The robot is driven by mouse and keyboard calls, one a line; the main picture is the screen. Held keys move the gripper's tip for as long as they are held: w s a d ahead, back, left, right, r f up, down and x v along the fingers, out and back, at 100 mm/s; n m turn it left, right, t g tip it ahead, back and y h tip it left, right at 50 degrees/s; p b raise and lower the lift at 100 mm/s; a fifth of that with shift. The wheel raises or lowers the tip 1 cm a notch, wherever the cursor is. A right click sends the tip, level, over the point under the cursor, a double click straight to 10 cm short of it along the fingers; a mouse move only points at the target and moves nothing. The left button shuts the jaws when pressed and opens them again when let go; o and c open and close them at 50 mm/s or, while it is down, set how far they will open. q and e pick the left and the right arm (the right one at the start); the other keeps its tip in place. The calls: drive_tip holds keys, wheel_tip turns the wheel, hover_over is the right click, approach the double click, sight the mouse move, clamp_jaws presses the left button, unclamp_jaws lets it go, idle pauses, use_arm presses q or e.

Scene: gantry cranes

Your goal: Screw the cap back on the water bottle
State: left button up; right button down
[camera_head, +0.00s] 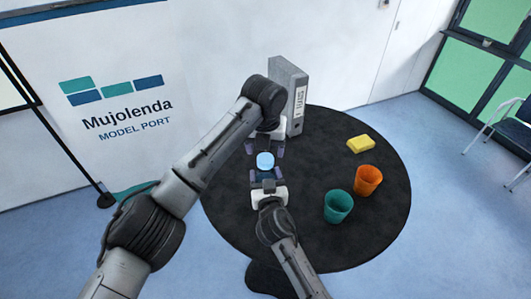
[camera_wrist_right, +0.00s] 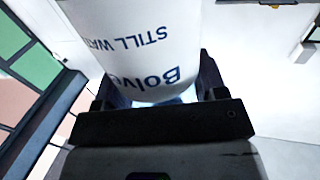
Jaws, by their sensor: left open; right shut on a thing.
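The water bottle (camera_wrist_right: 150,45) is white with blue lettering and fills the upper middle of the right wrist view. My right gripper (camera_head: 267,177) is shut on it, a finger on each side. In the head view a light blue round cap (camera_head: 265,160) shows at the bottle's top, between my two grippers. I cannot tell whether the cap is threaded on or only resting there. My left gripper (camera_head: 265,149) is open just beyond the cap, with its fingers apart. Most of the bottle's body is hidden in the head view.
A round black table (camera_head: 365,225) lies under my grippers. A grey binder (camera_head: 289,90) stands at its back. A yellow sponge-like block (camera_head: 361,144), an orange cup (camera_head: 368,180) and a teal cup (camera_head: 338,206) are on the right. A banner (camera_head: 115,100) stands behind at left.

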use_arm(q)
drive_tip(key=shift+r, duration=0.65)
drive_tip(key=shift+c, duration=0.4)
